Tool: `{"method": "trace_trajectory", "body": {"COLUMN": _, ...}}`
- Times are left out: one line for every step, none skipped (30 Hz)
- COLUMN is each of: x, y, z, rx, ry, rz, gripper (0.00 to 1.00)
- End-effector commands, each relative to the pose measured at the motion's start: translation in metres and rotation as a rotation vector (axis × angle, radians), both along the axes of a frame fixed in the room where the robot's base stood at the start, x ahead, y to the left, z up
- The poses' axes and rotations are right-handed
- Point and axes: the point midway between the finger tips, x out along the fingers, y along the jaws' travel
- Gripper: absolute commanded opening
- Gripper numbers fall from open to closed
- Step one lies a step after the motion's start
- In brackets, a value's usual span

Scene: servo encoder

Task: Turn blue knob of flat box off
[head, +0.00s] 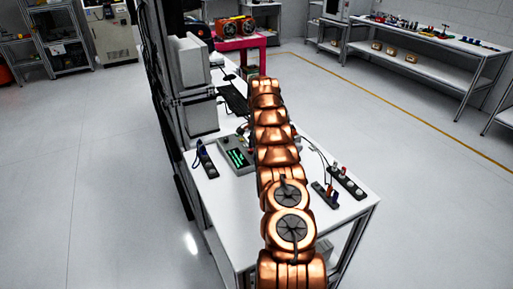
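A flat grey box (238,156) with a dark screen showing green marks lies on the white table (234,199), just left of my arm. My copper arm runs from the bottom of the view up across the table and covers part of the area beside the box. No blue knob can be made out on the box at this size. My gripper cannot be seen; the arm links may hide it.
A dark strip with a blue part (206,158) lies at the table's left edge. Two dark strips, one with red parts (325,194) and one farther right (347,182), lie right of my arm. A keyboard (233,100) and dark uprights (168,80) stand behind.

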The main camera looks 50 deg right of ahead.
Motion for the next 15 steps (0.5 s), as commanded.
{"method": "trace_trajectory", "body": {"x": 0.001, "y": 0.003, "z": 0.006, "rx": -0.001, "ry": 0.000, "rz": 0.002, "gripper": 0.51}}
{"method": "trace_trajectory", "body": {"x": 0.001, "y": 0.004, "z": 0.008, "rx": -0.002, "ry": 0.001, "rz": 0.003, "gripper": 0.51}}
{"method": "trace_trajectory", "body": {"x": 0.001, "y": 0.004, "z": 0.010, "rx": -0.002, "ry": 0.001, "rz": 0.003, "gripper": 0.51}}
{"method": "trace_trajectory", "body": {"x": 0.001, "y": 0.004, "z": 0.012, "rx": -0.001, "ry": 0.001, "rz": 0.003, "gripper": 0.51}}
{"method": "trace_trajectory", "body": {"x": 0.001, "y": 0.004, "z": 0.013, "rx": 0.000, "ry": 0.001, "rz": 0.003, "gripper": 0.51}}
{"method": "trace_trajectory", "body": {"x": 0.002, "y": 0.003, "z": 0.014, "rx": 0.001, "ry": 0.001, "rz": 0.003, "gripper": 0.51}}
{"method": "trace_trajectory", "body": {"x": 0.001, "y": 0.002, "z": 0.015, "rx": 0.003, "ry": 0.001, "rz": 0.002, "gripper": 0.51}}
{"method": "trace_trajectory", "body": {"x": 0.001, "y": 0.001, "z": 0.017, "rx": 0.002, "ry": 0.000, "rz": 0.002, "gripper": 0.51}}
{"method": "trace_trajectory", "body": {"x": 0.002, "y": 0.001, "z": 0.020, "rx": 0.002, "ry": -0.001, "rz": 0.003, "gripper": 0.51}}
{"method": "trace_trajectory", "body": {"x": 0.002, "y": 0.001, "z": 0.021, "rx": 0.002, "ry": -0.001, "rz": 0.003, "gripper": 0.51}}
{"method": "trace_trajectory", "body": {"x": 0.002, "y": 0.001, "z": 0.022, "rx": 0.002, "ry": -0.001, "rz": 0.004, "gripper": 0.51}}
{"method": "trace_trajectory", "body": {"x": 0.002, "y": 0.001, "z": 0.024, "rx": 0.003, "ry": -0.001, "rz": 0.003, "gripper": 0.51}}
{"method": "trace_trajectory", "body": {"x": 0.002, "y": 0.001, "z": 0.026, "rx": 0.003, "ry": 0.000, "rz": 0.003, "gripper": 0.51}}
{"method": "trace_trajectory", "body": {"x": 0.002, "y": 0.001, "z": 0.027, "rx": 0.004, "ry": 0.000, "rz": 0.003, "gripper": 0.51}}
{"method": "trace_trajectory", "body": {"x": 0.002, "y": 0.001, "z": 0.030, "rx": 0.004, "ry": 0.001, "rz": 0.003, "gripper": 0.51}}
